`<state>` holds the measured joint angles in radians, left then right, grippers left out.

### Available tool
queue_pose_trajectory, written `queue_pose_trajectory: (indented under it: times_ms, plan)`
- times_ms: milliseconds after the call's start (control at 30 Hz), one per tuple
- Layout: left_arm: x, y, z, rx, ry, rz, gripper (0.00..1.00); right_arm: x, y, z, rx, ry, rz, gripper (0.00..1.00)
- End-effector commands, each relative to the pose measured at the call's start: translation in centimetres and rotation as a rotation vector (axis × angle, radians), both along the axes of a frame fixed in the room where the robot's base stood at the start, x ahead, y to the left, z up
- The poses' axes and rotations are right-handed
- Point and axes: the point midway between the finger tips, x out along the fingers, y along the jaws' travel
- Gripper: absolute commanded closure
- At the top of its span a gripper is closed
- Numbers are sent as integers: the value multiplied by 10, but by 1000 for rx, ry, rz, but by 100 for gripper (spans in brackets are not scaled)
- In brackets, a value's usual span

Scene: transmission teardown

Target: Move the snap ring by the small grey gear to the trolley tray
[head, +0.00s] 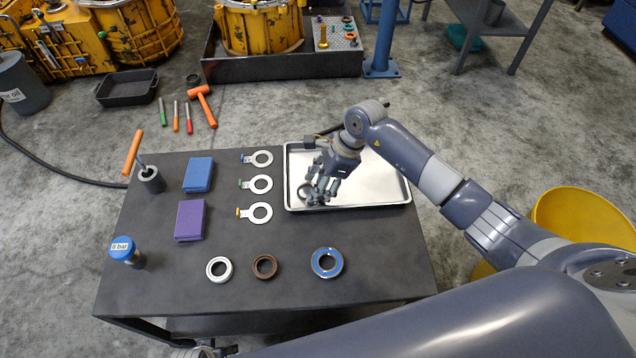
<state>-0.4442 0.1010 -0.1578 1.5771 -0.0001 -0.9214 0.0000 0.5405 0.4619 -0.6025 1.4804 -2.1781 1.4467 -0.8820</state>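My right gripper (314,193) is over the left part of the shiny trolley tray (385,198), pointing down and to the left. A thin dark ring (304,190), which looks like the snap ring, shows at its fingertips. I cannot tell whether the fingers grip the ring, or whether it touches the tray floor. The rest of the tray is bare. I cannot make out a small grey gear in this view. My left gripper is not clearly in view.
On the dark trolley top (150,290) are three tagged rings (261,184), blue (198,174) and purple (190,220) blocks, a blue-capped jar (123,250), and white (219,269), brown (264,266) and blue (327,263) rings. An orange-handled tool (132,152) stands in a holder at the left.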

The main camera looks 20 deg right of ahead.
Motion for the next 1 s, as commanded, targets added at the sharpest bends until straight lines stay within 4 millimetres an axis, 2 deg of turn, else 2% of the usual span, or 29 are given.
queue_pose_trajectory:
  times_ms: [33,567,833,933,1000]
  plan:
    - [1,0,-1,0,-1,0,49,-7,-3,-9,-13,22,0,61]
    - [2,0,1,-1,-9,-1,49,-7,-5,-6,-17,23,-1,61]
    - [-24,2,-32,1,23,-6,49,-5,-4,10,-12,17,-2,61]
    - [-25,2,-35,0,22,-6,49,-4,-17,37,-15,8,0,61]
    - [-24,2,-35,1,19,-6,49,-9,-33,34,-15,15,-5,61]
